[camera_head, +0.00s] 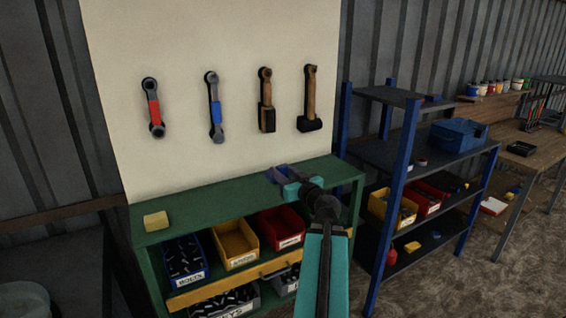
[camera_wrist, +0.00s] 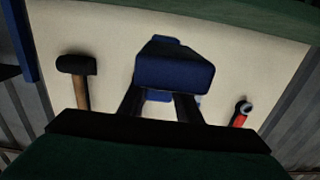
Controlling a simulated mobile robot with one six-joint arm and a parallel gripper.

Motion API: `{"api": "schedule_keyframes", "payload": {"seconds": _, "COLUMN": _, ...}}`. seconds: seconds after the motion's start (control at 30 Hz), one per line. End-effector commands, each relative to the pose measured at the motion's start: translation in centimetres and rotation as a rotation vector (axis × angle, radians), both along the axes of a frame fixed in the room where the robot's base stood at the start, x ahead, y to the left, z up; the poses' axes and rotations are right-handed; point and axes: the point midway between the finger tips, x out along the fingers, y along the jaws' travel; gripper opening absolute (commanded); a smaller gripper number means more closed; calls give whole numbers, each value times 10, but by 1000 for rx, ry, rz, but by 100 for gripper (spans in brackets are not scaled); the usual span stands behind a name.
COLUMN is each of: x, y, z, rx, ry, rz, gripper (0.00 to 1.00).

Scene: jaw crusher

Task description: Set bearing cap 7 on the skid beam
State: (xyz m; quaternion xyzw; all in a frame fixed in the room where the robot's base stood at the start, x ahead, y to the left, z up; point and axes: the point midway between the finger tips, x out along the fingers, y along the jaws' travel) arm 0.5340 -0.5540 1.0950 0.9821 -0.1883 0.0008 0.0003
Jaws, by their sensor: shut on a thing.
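My gripper (camera_head: 287,180) is above the right part of the green bench top in the head view. It is shut on a blue block-shaped part (camera_head: 276,175), which fits a bearing cap, but I can read no number on it. In the wrist view the blue part (camera_wrist: 175,68) sits between the two dark fingers of my gripper (camera_wrist: 160,100). From the head view I cannot tell whether the part touches the bench. I cannot make out a skid beam in either view.
The green bench (camera_head: 205,212) carries a yellow block (camera_head: 156,221) at its left and bins below. A pale tool board (camera_head: 235,100) with wrenches and hammers stands behind. A blue shelf rack (camera_head: 403,150) is close on the right, with a wooden table (camera_head: 535,150) beyond.

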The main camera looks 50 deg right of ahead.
Motion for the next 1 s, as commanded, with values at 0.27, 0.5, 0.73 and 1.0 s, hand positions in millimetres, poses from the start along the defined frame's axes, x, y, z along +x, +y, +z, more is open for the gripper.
{"api": "schedule_keyframes", "payload": {"seconds": 0.27, "x": 1, "y": -2, "z": 3, "rx": 3, "ry": -1, "rz": -5, "gripper": 0}}
{"api": "schedule_keyframes", "payload": {"seconds": 0.5, "x": 9, "y": -13, "z": -2, "rx": 2, "ry": -1, "rz": -7, "gripper": 0}}
{"api": "schedule_keyframes", "payload": {"seconds": 0.73, "x": 23, "y": -31, "z": -3, "rx": 2, "ry": -1, "rz": -6, "gripper": 0}}
{"api": "schedule_keyframes", "payload": {"seconds": 1.0, "x": 39, "y": -52, "z": -5, "rx": 1, "ry": 0, "rz": -7, "gripper": 0}}
